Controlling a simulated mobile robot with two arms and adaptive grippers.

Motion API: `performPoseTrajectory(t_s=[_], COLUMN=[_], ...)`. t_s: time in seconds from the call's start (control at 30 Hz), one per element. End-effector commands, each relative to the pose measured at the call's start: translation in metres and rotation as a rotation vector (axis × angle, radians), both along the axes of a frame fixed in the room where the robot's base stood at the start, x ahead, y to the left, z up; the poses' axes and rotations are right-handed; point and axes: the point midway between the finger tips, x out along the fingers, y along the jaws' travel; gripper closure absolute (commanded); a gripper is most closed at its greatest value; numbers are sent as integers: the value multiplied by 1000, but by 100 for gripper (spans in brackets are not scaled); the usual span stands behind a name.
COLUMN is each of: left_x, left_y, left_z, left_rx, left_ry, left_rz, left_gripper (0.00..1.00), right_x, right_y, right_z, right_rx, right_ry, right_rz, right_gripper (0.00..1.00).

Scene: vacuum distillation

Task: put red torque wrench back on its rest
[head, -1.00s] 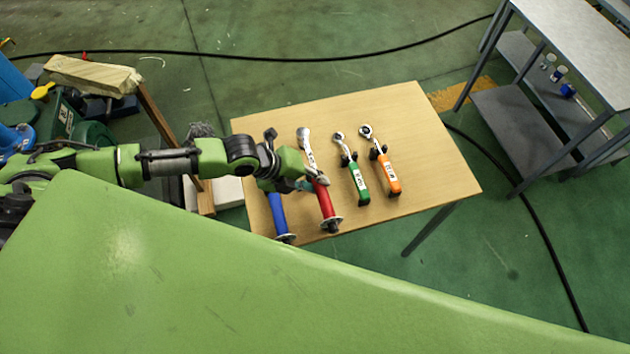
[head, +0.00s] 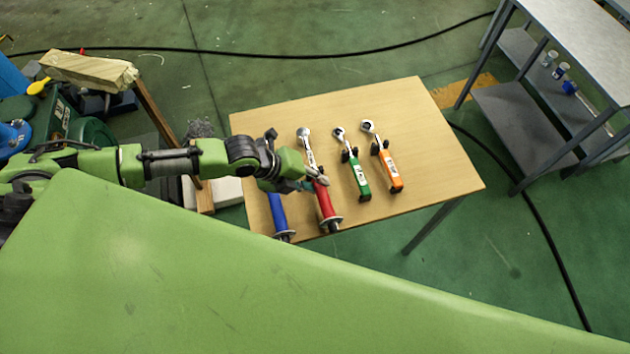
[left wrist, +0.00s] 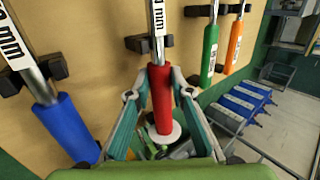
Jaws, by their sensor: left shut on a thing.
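The red torque wrench (head: 326,199) lies along the wooden table, silver head away from me and red handle near the front edge. My left gripper (head: 316,182) is shut on its red handle, which also shows in the left wrist view (left wrist: 160,102) between the two fingers (left wrist: 160,93). A black rest (left wrist: 141,43) shows behind the wrench's shaft. I cannot tell whether the shaft touches it or hangs just above. My right gripper is not in view.
A blue wrench (head: 279,214) lies close on the left, partly hidden by my arm. Green (head: 359,180) and orange (head: 390,171) wrenches sit on rests to the right. The table (head: 425,150) is bare farther right. A grey shelf unit (head: 510,120) stands beyond.

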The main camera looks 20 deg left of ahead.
Motion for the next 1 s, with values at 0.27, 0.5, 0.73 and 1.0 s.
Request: performPoseTrajectory(t_s=[0.27, 0.5, 0.73, 1.0], left_x=[2, 1, 1, -5], left_y=[-1, -1, -1, 8], left_z=[-2, -2, -3, 5], left_rx=[-4, -4, -2, 4], left_ry=[-6, -4, -1, 2], left_rz=[-1, 0, 0, 1], left_gripper=[100, 61, 60, 60], right_x=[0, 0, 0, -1], right_y=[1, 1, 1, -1], right_z=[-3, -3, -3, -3], right_rx=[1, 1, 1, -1], right_ry=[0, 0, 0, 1], right_rz=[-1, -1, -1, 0], right_gripper=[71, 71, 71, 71])
